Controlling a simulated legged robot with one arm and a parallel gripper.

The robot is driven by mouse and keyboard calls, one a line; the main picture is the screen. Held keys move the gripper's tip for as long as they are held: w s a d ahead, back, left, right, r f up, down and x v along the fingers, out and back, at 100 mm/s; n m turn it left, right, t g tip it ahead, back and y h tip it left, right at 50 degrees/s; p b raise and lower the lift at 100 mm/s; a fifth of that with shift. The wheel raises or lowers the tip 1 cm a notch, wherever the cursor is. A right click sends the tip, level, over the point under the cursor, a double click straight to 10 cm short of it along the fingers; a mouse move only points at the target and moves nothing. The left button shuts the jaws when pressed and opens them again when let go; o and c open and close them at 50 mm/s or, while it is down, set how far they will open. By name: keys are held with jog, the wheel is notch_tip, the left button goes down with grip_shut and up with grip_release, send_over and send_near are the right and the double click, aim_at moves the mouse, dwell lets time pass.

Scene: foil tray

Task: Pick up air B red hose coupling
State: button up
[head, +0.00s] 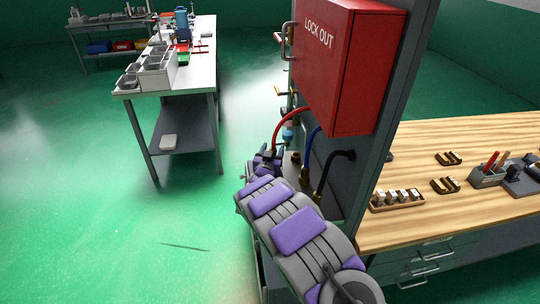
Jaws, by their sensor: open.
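The red hose (291,114) arcs out from the dark panel under the red lockout box and bends down toward my gripper. Its lower end, where the coupling is, lies at my gripper (268,155) and is mostly hidden by it. My gripper is open at the end of my grey and purple arm, close to this hose end. I cannot tell whether the fingers touch the coupling. A blue hose (309,144) and a black hose (328,168) hang to the right, with brass fittings at their lower ends. A short brass fitting (296,158) stands between my gripper and the blue hose.
The red lockout box (335,60) overhangs the hoses. A grey post (400,100) stands at its right. A wooden workbench (450,205) with small parts is on the right. A white bench (195,75) with bins is at the back left. The green floor on the left is clear.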

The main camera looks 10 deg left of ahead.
jog(key=shift+d+r, duration=0.2)
jog(key=shift+d, duration=0.7)
jog(key=shift+a, duration=0.1)
jog(key=shift+c, duration=0.8)
jog(key=shift+a+f, duration=0.25)
jog(key=shift+a, duration=1)
jog(key=c, duration=0.5)
jog(key=shift+c, duration=0.4)
jog(key=shift+d+r, duration=0.15)
jog(key=shift+d, duration=0.6)
jog(key=c, duration=0.3)
jog(key=shift+a, duration=0.1)
